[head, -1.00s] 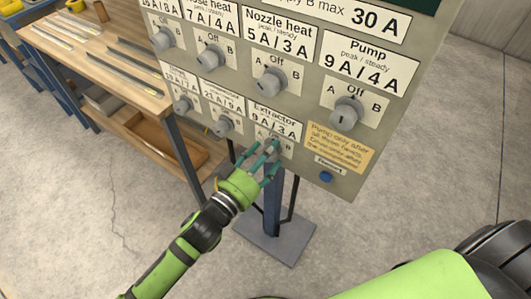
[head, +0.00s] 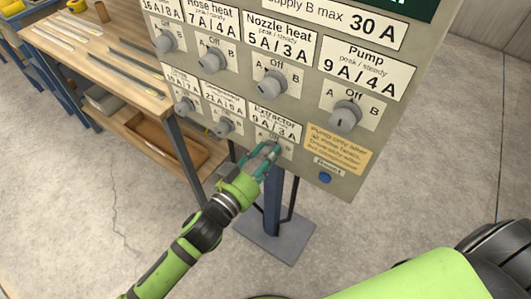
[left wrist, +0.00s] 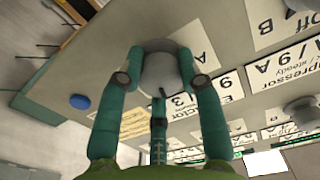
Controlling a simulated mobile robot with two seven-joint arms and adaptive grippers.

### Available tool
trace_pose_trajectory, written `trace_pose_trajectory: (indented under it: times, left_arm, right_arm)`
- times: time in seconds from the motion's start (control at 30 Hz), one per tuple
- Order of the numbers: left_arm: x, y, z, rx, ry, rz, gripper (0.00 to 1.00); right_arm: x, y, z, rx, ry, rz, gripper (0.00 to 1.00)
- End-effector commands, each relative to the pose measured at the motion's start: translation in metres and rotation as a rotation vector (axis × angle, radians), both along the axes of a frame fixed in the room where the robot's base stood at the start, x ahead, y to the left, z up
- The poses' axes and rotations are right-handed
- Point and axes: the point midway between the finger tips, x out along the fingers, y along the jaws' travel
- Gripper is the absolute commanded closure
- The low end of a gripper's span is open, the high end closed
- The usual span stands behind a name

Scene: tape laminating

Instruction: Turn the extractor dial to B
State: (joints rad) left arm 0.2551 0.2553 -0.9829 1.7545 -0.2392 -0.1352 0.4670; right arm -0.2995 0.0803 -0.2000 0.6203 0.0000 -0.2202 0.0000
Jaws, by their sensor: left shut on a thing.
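The extractor dial (left wrist: 160,72) is a grey knob on the beige panel, under the Extractor label (head: 275,122) in the lower row. My left gripper (head: 264,153) is shut on it, with its teal fingers on either side of the knob in the left wrist view. The fingers hide most of the dial in the head view, and I cannot tell which letter it points to. My right gripper is not in view.
Other dials are close by: the pump dial (head: 345,115), the nozzle heat dial (head: 271,84) and a lower-row neighbour (head: 224,127). A blue button (head: 325,178) and a yellow note (head: 338,147) are at right. A wooden workbench (head: 95,58) stands at left.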

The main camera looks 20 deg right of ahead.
Motion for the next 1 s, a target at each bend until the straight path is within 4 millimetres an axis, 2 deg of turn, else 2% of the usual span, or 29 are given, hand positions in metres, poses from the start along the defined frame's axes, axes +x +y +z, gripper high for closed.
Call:
trace_pose_trajectory:
  times: [0.5, 1.0]
  left_arm:
    - [0.0, 0.0, -0.002, 0.244, -0.303, 0.002, 0.96]
    - [0.001, 0.001, -0.003, 0.318, -0.395, 0.002, 0.96]
  right_arm:
    - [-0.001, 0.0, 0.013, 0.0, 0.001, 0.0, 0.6]
    - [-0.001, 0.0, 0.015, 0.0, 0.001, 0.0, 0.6]
